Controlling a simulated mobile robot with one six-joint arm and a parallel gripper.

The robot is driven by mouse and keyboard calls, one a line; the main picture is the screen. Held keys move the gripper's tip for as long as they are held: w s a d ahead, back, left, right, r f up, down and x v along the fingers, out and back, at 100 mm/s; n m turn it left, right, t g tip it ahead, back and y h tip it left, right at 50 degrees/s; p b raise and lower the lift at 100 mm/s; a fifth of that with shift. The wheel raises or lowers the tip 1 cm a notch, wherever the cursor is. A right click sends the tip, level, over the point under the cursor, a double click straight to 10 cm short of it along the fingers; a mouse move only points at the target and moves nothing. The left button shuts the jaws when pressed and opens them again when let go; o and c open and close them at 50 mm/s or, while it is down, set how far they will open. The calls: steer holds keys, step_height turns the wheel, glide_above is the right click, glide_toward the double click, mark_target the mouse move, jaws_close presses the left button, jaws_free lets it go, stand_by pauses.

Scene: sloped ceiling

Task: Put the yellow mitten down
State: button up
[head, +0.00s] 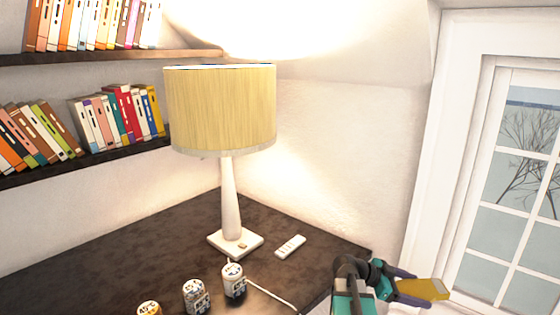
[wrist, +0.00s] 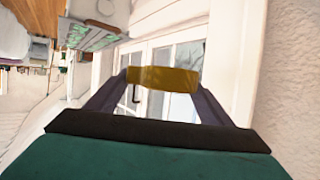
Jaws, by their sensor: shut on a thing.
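The yellow mitten (head: 424,289) is in my gripper (head: 405,286) at the lower right of the head view, in front of the window side of the room. In the wrist view the mitten (wrist: 163,79) spans between the two dark fingers of my gripper (wrist: 160,88), which are shut on it. It is held in the air, with nothing seen touching it from below. It shows as a flat yellow block shape; its finer form is too small to tell.
A dark desk (head: 100,262) holds a lamp (head: 231,200), a white remote (head: 290,246) and several small jars (head: 233,281). Bare desk lies left of the lamp. Book shelves (head: 90,165) hang at left. A window (head: 515,200) stands at right.

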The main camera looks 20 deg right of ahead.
steer(key=w+a+r+n+t, duration=0.1)
steer(key=w+a+n+t, duration=0.1)
steer(key=w+a, duration=0.5)
steer(key=w+a+r+n+t, duration=0.2)
steer(key=w+a+n+t, duration=0.1)
steer(key=w+a, duration=0.4)
steer(key=w+a+r+n+t, duration=0.2)
steer(key=w+a+t, duration=0.3)
steer(key=w, duration=0.5)
steer(key=shift+a+r+n+h, duration=0.1)
steer(key=shift+a+n+h, duration=0.45)
steer(key=shift+a, duration=0.8)
steer(key=w+a+r+n+t+y, duration=0.3)
steer(key=w+a+r+n+y, duration=0.1)
steer(key=a, duration=0.5)
steer(key=w+a+r+n+t+y, duration=0.3)
steer(key=w+a+r+n+y, duration=0.1)
steer(key=a, duration=0.6)
steer(key=w+a+r+n+t+y, duration=0.3)
steer(key=w+a+r+n+y, duration=0.2)
steer(key=a, duration=0.4)
steer(key=shift+w+a+r+n+t, duration=0.4)
steer(key=shift+w+r+n, duration=0.25)
steer(key=shift+w+n, duration=0.4)
